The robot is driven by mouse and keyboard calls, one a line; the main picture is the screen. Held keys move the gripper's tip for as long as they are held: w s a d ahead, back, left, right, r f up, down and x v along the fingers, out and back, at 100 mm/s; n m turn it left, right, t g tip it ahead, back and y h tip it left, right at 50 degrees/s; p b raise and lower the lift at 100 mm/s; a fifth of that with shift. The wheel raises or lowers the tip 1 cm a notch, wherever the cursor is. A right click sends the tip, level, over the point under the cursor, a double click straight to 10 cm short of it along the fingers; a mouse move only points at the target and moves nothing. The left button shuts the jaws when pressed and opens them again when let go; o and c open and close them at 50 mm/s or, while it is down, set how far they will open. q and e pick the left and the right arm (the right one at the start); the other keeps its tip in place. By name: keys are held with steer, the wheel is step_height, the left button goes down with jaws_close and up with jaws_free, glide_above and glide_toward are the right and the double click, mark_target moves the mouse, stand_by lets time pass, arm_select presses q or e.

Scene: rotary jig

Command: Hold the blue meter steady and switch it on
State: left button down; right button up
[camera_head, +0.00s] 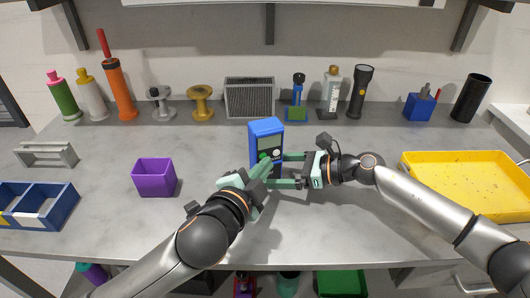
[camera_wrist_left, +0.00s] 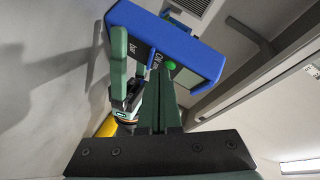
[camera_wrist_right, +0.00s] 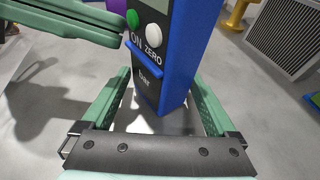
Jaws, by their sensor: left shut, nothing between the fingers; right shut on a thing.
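The blue meter (camera_head: 266,136) stands upright near the middle of the bench, with a dark screen and buttons on its front. In the right wrist view, the meter (camera_wrist_right: 180,60) shows a green ON button (camera_wrist_right: 132,19) and a white ZERO button (camera_wrist_right: 153,35). My right gripper (camera_head: 284,170) is shut on the meter's lower body, one finger on each side. My left gripper (camera_head: 266,166) is shut and empty, its fingertips right at the meter's front near the green button. In the left wrist view the green button (camera_wrist_left: 170,65) shows just beyond the fingertips; contact cannot be told.
A purple box (camera_head: 155,178) stands to the left and a yellow tray (camera_head: 470,184) to the right. A blue divided bin (camera_head: 40,205) lies at the left edge. Several tools and a grey vented box (camera_head: 249,98) line the back. Bench around the meter is clear.

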arm_select(q)
steer(key=shift+w+a, duration=0.1)
steer(key=shift+w, duration=0.1)
steer(key=shift+s, duration=0.1)
steer(key=shift+s+d, duration=0.25)
steer(key=shift+s, duration=0.3)
steer(key=shift+s+d, duration=0.4)
steer(key=shift+s, duration=0.55)
steer(key=shift+s+d, duration=0.35)
steer(key=shift+s, duration=0.55)
steer(key=shift+s+d, duration=0.4)
steer(key=shift+s, duration=0.55)
arm_select(e)
steer(key=o, duration=0.6)
steer(key=shift+d, duration=0.1)
